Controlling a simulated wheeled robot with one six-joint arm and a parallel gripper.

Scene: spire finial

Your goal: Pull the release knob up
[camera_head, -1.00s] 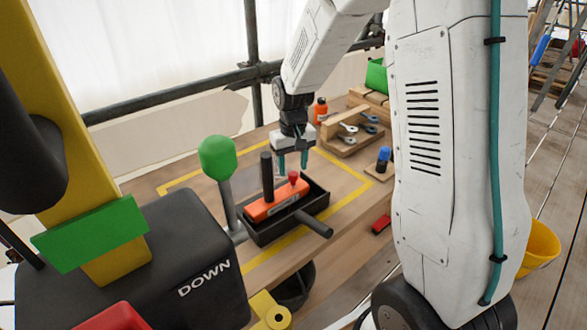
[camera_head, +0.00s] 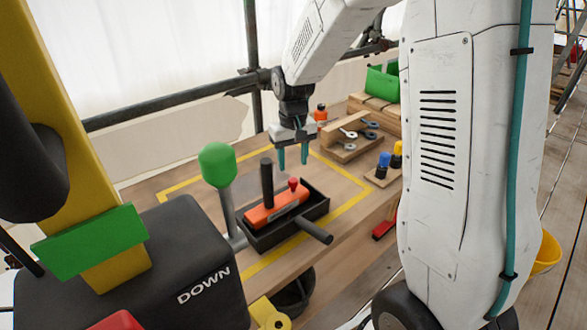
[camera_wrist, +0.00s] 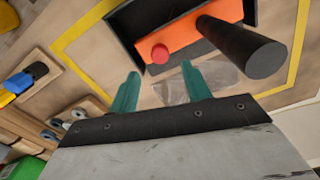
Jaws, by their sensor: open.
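The release knob (camera_head: 293,184) is a small red knob on an orange block (camera_head: 270,210) that sits in a black tray (camera_head: 322,207) on the bench. In the wrist view the red knob (camera_wrist: 160,53) shows just beyond the fingertips, roughly in line with the gap between them. My gripper (camera_head: 293,158) has two teal fingers and hangs above and behind the tray, apart from the knob. In the wrist view my gripper (camera_wrist: 160,72) is open and empty. A black upright post (camera_head: 266,180) stands on the orange block beside the knob, and also shows in the wrist view (camera_wrist: 245,47).
A green-topped lever (camera_head: 217,165) stands left of the tray. The tray's black handle (camera_head: 315,231) sticks out at the front. A wooden rack (camera_head: 350,140) with rings and a stand with blue and yellow pegs (camera_head: 384,165) are to the right. Yellow tape (camera_head: 352,205) marks the bench.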

